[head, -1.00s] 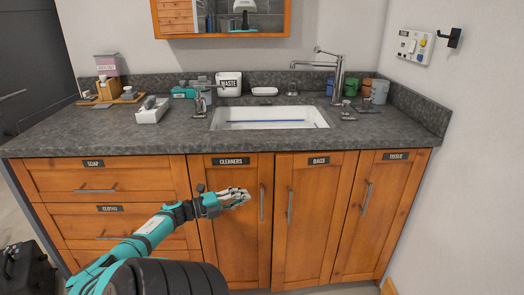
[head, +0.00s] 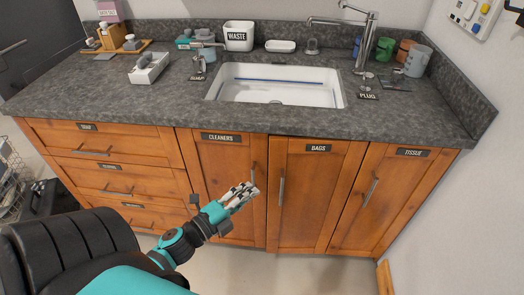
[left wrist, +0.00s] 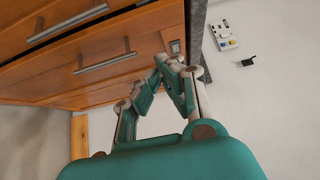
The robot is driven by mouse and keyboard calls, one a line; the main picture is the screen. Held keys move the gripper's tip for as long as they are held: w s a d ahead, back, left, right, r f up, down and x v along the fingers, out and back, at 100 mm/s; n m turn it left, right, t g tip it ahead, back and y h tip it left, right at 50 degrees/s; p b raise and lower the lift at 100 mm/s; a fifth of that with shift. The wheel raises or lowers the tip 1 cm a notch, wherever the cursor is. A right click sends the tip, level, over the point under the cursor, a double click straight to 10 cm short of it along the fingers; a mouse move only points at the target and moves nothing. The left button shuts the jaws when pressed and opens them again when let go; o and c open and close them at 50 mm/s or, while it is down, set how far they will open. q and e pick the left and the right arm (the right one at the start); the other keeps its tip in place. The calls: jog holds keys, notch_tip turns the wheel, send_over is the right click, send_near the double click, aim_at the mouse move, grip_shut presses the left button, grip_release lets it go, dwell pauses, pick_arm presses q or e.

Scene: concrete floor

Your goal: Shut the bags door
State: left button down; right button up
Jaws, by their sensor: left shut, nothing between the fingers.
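The bags door (head: 308,205) is an orange wooden cabinet door under the sink, with a dark label reading BAGS (head: 318,148) and an upright metal handle (head: 281,192) near its left edge. It looks nearly flush with its neighbours; I cannot tell whether a small gap remains. My left gripper (head: 245,193) is shut and empty, in front of the cleaners door (head: 222,165), just left of the bags handle. In the left wrist view, my left gripper's fingers (left wrist: 167,62) come together beside wooden fronts with bar handles (left wrist: 103,64). My right gripper is not in view.
The tissue door (head: 385,200) is at the right, and drawers (head: 110,180) are at the left. Above is a dark countertop (head: 130,110) with a sink (head: 275,98). A wire basket (head: 12,180) stands at far left. Floor is clear before the doors.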

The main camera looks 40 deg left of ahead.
aim_at(273, 155)
pick_arm(q)
jog(key=w, duration=0.4)
jog(key=w+p, duration=0.1)
jog(key=w, duration=0.7)
jog(key=shift+a, duration=0.35)
jog(key=shift+w+a, duration=0.15)
jog(key=shift+w, duration=0.15)
jog(key=shift+w+a, duration=1.05)
jog(key=shift+w, duration=0.1)
